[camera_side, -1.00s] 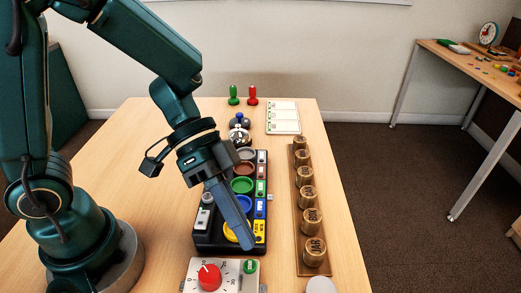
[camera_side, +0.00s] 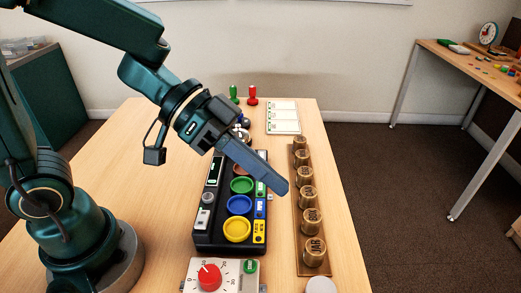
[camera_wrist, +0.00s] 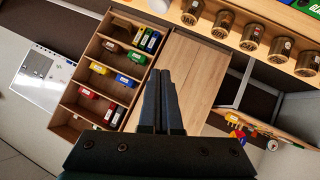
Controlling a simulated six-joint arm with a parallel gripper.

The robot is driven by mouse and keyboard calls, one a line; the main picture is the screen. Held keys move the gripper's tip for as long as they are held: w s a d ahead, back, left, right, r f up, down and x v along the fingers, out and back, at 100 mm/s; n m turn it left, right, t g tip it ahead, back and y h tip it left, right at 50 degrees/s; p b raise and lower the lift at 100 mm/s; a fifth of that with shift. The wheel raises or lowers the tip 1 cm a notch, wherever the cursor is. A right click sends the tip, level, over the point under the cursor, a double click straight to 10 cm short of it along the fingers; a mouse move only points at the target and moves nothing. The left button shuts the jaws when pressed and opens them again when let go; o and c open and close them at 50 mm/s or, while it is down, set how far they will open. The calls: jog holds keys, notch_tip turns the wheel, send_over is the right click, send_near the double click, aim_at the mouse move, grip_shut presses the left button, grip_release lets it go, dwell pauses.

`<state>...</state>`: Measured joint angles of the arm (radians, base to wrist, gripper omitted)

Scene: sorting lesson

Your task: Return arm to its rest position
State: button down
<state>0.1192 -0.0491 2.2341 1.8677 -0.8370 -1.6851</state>
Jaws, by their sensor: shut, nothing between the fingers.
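My gripper (camera_side: 283,188) is shut and empty. In the side view it is raised above the table (camera_side: 150,190), tilted down to the right, with its tips in front of the gap between the black tray and the brass weights. In the wrist view the gripper (camera_wrist: 160,75) shows its two dark fingers together. It hides part of the black tray's (camera_side: 203,242) far end. Green (camera_side: 242,186), blue (camera_side: 239,205) and yellow (camera_side: 237,230) dishes sit in the tray.
A dial box (camera_side: 235,272) is at the front. Green and red pegs (camera_side: 253,95) and a card (camera_side: 283,118) are at the back. The wrist view shows a compartment shelf (camera_wrist: 68,128) with coloured blocks.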

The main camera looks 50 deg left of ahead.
jog(key=w+a+r+n+t+y, duration=0.2)
jog(key=w+a+r+n+t, duration=0.15)
jog(key=w+r+t, duration=0.3)
jog(key=a+r+n+t+y, duration=0.45)
jog(key=a+y, duration=0.35)
jog(key=a, duration=0.2)
jog(key=s+f+g, duration=1)
jog(key=s+f, duration=0.1)
jog(key=s, duration=0.3)
jog(key=shift+d, duration=0.35)
